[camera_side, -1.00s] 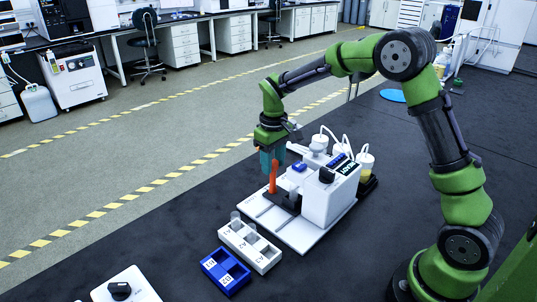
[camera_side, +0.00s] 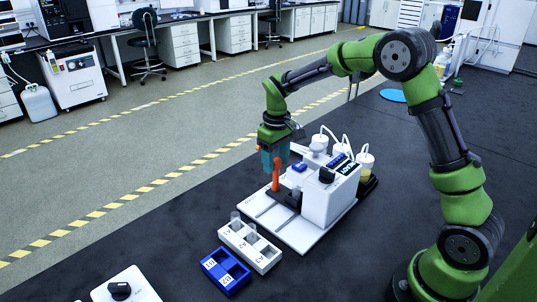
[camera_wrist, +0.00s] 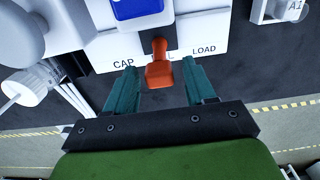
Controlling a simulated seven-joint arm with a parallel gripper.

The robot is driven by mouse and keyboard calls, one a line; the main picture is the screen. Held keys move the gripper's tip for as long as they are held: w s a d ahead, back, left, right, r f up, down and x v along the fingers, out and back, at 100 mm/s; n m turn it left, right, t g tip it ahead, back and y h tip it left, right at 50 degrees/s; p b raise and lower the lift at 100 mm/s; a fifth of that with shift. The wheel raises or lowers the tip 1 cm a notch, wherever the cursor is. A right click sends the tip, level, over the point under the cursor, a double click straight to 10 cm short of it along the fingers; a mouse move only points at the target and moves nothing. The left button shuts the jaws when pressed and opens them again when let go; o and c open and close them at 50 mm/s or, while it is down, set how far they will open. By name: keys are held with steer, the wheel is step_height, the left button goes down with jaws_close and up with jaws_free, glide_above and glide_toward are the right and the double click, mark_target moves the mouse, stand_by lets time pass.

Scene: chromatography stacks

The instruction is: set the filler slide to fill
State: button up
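The filler slide's orange handle (camera_side: 276,174) stands upright at the front of the white machine (camera_side: 325,200). In the wrist view the orange handle (camera_wrist: 160,66) is over the middle label of the white label plate (camera_wrist: 185,45), between CAP and LOAD. It hides most of that label; only an L shows. My gripper (camera_wrist: 160,85) has its two teal fingers apart, one on each side of the handle, with a visible gap on both sides. In the side view my gripper (camera_side: 274,158) is down at the handle's upper part.
A white rack (camera_side: 250,247) with vials and a blue rack (camera_side: 225,272) stand in front of the machine. White-capped bottles (camera_side: 365,163) with tubes stand behind it. A white device with a black knob (camera_side: 120,291) is at the front left. The dark table around is mostly clear.

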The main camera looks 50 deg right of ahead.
step_height(320, 180, up, 17)
stand_by(0.7)
steer(key=s+a+f+m+t+y, duration=0.1)
steer(key=s+a+m+t, duration=0.1)
steer(key=s, duration=0.9)
steer(key=s+a+f+m+t+y, duration=0.1)
steer(key=s+a+t, duration=0.3)
steer(key=s, duration=0.8)
steer(key=shift+a+f+m+t, duration=0.2)
steer(key=shift+a+m+t, duration=0.2)
steer(key=shift+m+t, duration=0.15)
